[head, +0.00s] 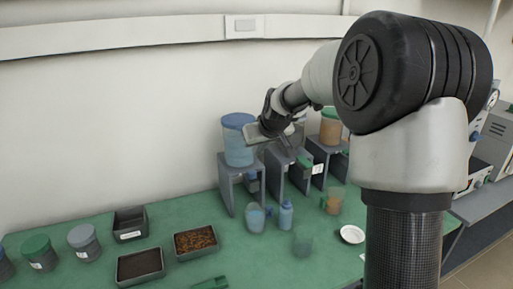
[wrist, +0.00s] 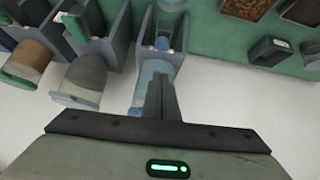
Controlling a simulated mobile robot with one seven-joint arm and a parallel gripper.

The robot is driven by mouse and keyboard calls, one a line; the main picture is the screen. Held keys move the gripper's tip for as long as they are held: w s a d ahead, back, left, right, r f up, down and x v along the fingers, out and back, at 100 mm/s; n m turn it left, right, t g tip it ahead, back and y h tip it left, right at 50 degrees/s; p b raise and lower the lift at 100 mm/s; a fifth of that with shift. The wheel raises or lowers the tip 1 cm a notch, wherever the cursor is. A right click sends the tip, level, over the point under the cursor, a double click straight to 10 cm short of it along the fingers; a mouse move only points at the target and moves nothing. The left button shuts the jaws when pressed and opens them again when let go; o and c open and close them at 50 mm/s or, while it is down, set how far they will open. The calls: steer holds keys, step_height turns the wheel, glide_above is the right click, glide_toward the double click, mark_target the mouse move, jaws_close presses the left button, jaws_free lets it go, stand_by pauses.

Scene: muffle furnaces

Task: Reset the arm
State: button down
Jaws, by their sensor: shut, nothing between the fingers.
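My arm reaches from the right of the head view out over the green bench. Behind the fingers in that view is a blue container (wrist: 150,80) on a grey stand. The arm hides part of the stands and containers in the head view.
The blue-lidded container (head: 239,140) stands on a grey stand. A blue bottle (head: 286,215), a white dish (head: 352,234) and a tray of brown granules (head: 195,241) are on the green bench (head: 180,205). Lidded jars (head: 84,242) stand at left. White equipment (head: 480,172) is at right.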

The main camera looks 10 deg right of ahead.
steer(key=s+a+r+p, duration=0.1)
steer(key=s+r, duration=0.5)
steer(key=s, duration=0.3)
steer(key=s+r+m+g+h+p, duration=0.1)
steer(key=s+r+m+g+p, duration=0.1)
steer(key=s, duration=2.8)
steer(key=shift+s+p, duration=0.15)
steer(key=shift+p, duration=0.2)
